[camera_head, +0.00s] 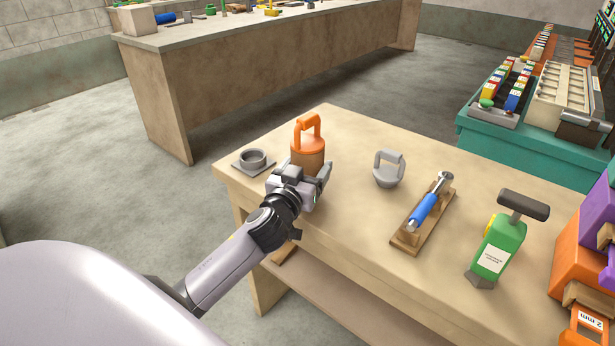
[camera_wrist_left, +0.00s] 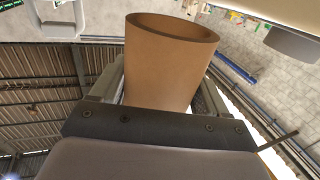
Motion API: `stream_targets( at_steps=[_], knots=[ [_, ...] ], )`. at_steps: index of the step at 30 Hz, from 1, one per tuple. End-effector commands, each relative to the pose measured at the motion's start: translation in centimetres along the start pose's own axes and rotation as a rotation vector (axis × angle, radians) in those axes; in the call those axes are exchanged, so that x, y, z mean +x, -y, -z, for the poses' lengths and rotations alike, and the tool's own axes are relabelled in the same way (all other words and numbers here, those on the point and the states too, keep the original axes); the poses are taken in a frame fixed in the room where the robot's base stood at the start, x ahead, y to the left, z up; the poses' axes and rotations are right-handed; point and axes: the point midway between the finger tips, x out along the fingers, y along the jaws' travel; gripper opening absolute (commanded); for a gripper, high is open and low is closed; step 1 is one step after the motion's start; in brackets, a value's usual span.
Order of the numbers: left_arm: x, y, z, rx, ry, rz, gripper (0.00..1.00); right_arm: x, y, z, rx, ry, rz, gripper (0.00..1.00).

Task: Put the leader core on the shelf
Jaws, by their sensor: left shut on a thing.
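My left gripper (camera_head: 318,180) is at the far left part of the workbench, shut on a brown hollow tube, which I take for the leader core (camera_head: 309,160). In the left wrist view the core (camera_wrist_left: 170,65) sits between the fingers with its open end showing. An orange handled piece (camera_head: 307,132) shows directly above the core in the head view; I cannot tell whether they touch. A wooden lower shelf (camera_head: 345,305) shows under the bench top, partly hidden by my arm. My right gripper is not in view.
On the bench top (camera_head: 350,225) are a grey ring on a plate (camera_head: 253,160), a grey handled weight (camera_head: 388,168), a blue-handled tool on a board (camera_head: 424,212) and a green bottle-like tool (camera_head: 498,250). Orange and purple boxes (camera_head: 580,255) stand at the right edge. The bench's front middle is clear.

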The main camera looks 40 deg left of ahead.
Motion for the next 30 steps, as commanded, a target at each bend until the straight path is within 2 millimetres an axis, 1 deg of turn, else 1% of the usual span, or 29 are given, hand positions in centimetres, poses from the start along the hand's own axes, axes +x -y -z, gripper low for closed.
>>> stream_targets(
  at_steps=[1,3,11,16,17,18,19,30],
  knots=[
    [0.0,0.0,-1.0,-0.003,0.001,0.001,0.25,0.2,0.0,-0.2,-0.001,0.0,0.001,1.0],
    [0.0,0.0,-1.5,-0.003,-0.001,0.001,0.25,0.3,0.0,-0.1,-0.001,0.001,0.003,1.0],
    [0.0,0.0,-1.5,-0.001,-0.002,0.0,0.25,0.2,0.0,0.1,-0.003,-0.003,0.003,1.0],
    [0.0,0.0,-2.1,-0.002,-0.002,0.0,0.25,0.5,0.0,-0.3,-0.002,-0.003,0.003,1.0],
    [0.0,0.0,-2.0,-0.002,-0.001,0.0,0.82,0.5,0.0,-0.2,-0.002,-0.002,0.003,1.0],
    [0.0,0.0,-2.0,-0.001,-0.001,0.0,0.95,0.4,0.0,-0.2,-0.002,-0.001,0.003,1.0],
    [0.0,0.0,-2.0,-0.001,0.0,0.0,1.0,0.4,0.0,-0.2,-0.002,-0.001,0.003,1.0],
    [0.0,0.0,-2.0,0.003,0.0,0.0,1.0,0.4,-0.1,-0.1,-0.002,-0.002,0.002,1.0]
  ],
)
